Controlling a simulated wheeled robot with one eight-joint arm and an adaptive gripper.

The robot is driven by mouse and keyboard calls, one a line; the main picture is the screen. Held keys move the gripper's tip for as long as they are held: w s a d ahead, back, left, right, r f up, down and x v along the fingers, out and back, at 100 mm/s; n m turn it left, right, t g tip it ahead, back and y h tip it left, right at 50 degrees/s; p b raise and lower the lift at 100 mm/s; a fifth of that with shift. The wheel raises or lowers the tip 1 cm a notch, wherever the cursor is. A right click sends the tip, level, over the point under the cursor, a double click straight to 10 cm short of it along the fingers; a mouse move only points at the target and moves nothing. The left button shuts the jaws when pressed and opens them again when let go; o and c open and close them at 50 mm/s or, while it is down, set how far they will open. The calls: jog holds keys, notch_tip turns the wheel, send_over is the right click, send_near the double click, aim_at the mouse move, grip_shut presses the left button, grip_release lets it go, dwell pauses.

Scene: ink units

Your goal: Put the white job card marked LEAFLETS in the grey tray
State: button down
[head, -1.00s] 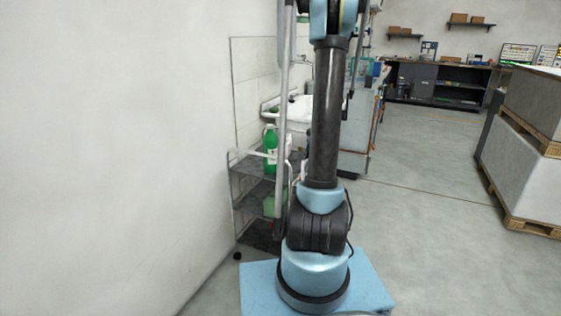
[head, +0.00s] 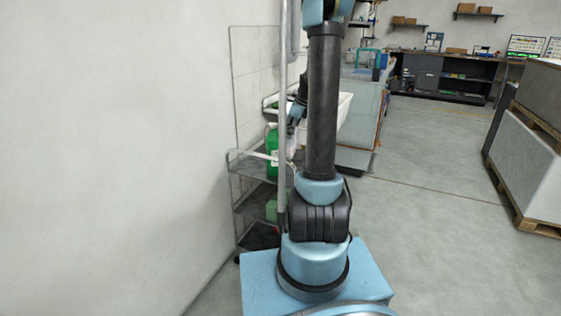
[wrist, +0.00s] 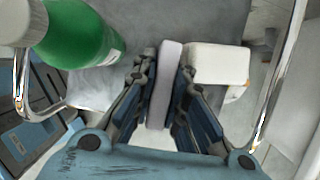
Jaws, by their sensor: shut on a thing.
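My gripper (wrist: 163,95) is shut on a pale, thin, flat thing (wrist: 166,85), seen edge-on between the fingers in the wrist view. No marking on it is readable, so I cannot tell whether it is the LEAFLETS card. It is over or close to the grey top shelf of a trolley (wrist: 88,90). I cannot make out a separate grey tray.
A green bottle (wrist: 82,40) with a white cap stands left of the gripper, and a white block (wrist: 218,63) lies close on the right. Trolley rails (wrist: 283,75) flank both sides. Stacked pallets (head: 530,155) stand right; open floor lies between.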

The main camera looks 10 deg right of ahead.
aim_at(290, 142)
jog(key=f, duration=0.5)
jog(key=shift+w+d+f, duration=0.15)
jog(key=shift+d+f, duration=0.15)
jog(key=shift+f, duration=2.1)
jog(key=c, duration=1.9)
grip_release()
